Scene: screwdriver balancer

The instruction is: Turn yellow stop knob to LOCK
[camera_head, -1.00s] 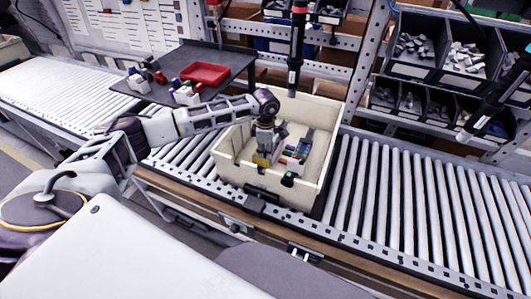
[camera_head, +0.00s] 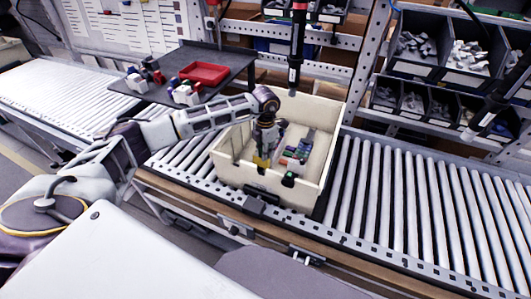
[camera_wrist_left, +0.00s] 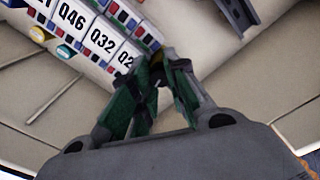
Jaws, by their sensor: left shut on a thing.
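My left gripper (camera_head: 263,153) reaches down into the cream crate (camera_head: 231,182), its fingers low near the front left inside. A yellow part, which looks like the yellow stop knob (camera_head: 262,161), shows at its fingertips. In the left wrist view the green-lit fingers (camera_wrist_left: 158,72) are closed together around a small yellow bit (camera_wrist_left: 157,59), mostly hidden between them. I cannot read the knob's angle or any LOCK mark. My right gripper is not in view.
A row of labelled modules (camera_wrist_left: 88,32) lies right beside the fingertips. The crate stands on a roller conveyor (camera_head: 420,210), with free rollers to the right. A dark hanging tool (camera_head: 297,50) is above the crate. A red tray (camera_head: 204,73) sits on a dark shelf behind.

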